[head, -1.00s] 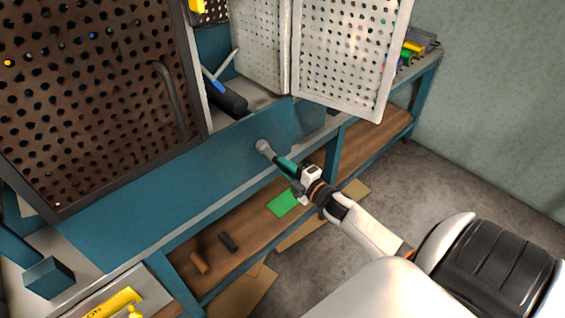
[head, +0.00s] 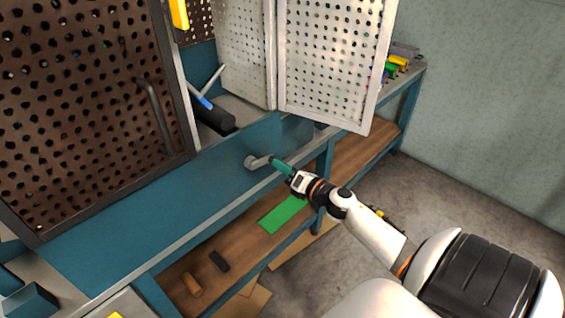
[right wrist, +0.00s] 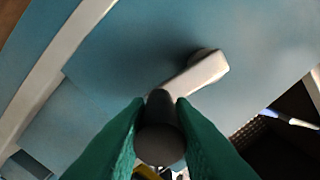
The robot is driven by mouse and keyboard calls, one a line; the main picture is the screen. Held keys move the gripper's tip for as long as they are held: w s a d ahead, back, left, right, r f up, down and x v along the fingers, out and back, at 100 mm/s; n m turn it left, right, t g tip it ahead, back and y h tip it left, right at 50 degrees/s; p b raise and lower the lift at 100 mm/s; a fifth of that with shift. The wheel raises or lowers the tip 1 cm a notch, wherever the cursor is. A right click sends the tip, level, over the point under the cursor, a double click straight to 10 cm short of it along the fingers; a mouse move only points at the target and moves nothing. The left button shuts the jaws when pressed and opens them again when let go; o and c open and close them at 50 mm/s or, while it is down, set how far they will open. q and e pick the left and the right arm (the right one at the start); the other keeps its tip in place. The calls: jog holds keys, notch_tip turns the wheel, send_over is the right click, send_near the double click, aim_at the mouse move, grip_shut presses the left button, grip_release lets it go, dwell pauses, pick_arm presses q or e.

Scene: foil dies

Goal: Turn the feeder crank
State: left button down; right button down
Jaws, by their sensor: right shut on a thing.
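The feeder crank (head: 251,162) is a light grey hub and short arm on the blue front panel of the bench. Its arm points to the right in the head view. In the right wrist view the pale crank arm (right wrist: 200,72) runs to a dark round handle (right wrist: 160,135). My right gripper (head: 278,167) has green fingers and is shut on this handle, one finger on each side (right wrist: 159,125). The handle hides in the head view behind the fingers. My left gripper is not in view.
A perforated dark door (head: 85,100) with a bar handle stands at left, and a pale perforated door (head: 330,65) stands open above the crank. A green strip (head: 283,214) lies on the wooden lower shelf (head: 235,240) beside small blocks. Bare floor is at right.

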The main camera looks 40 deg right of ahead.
jog(key=shift+r+n, duration=0.55)
jog(key=shift+n, duration=0.65)
jog(key=shift+r, duration=0.1)
jog(key=c, duration=1.3)
grip_release()
jog(key=shift+o, duration=0.2)
jog(key=shift+s, duration=0.35)
jog(key=s+d+b, duration=0.1)
jog(key=s, duration=1)
jog(key=shift+b, duration=0.3)
